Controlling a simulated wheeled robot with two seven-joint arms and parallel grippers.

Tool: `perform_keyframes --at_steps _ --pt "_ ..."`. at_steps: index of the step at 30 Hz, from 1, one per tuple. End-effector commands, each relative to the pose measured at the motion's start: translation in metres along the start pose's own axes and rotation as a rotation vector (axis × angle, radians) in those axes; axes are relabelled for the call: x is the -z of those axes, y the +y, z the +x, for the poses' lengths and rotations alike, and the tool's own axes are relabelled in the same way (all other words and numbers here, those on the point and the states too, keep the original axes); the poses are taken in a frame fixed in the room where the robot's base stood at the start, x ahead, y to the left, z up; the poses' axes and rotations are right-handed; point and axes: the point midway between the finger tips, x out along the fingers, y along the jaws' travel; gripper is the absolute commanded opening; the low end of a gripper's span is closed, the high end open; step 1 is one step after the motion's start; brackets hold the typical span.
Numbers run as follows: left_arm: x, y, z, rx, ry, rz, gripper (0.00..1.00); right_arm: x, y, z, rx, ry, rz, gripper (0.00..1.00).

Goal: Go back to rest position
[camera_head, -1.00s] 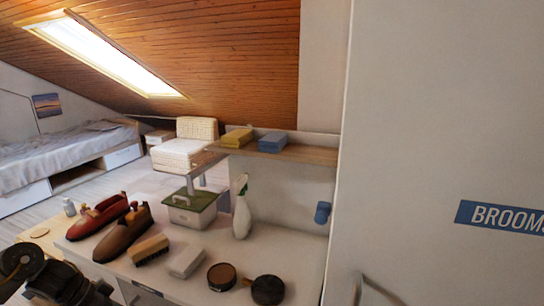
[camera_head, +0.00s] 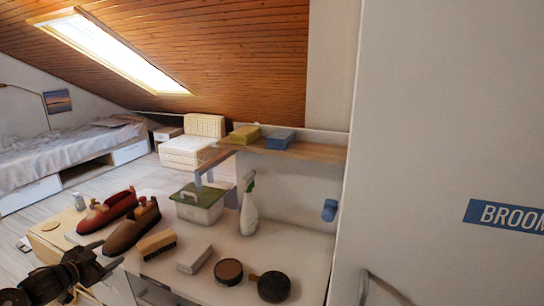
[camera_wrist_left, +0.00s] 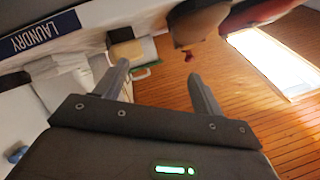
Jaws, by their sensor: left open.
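My left gripper (camera_head: 108,268) is at the lower left of the head view, dark and partly cut by the frame edge, in front of the counter's front edge. In the left wrist view its two grey fingers (camera_wrist_left: 158,70) are spread apart with nothing between them. My right gripper is in neither view. A red shoe (camera_head: 106,211) and a brown shoe (camera_head: 132,228) lie on the counter, beyond the left gripper.
The counter (camera_head: 290,262) also holds a brush (camera_head: 157,245), a pale block (camera_head: 194,259), two round tins (camera_head: 228,272), a spray bottle (camera_head: 249,208) and a green-lidded box (camera_head: 198,205). A white cabinet door (camera_head: 440,120) fills the right. A blue LAUNDRY label (camera_wrist_left: 40,33) shows in the wrist view.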

Motion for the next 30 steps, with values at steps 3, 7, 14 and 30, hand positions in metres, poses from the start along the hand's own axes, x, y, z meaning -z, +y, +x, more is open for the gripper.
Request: perform_keyframes --at_steps 3,7,14,30 --pt "0.014 -0.059 -0.007 0.227 0.026 0.149 0.69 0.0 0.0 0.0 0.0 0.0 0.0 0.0" --pt "0.026 -0.114 -0.027 0.456 0.009 0.287 0.69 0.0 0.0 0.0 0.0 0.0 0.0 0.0" --pt "-0.077 -0.049 -0.009 0.382 -0.141 0.186 0.69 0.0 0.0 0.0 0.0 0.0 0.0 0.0" --pt "-0.349 0.261 -0.067 0.068 -0.622 -0.119 0.69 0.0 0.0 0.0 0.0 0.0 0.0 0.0"
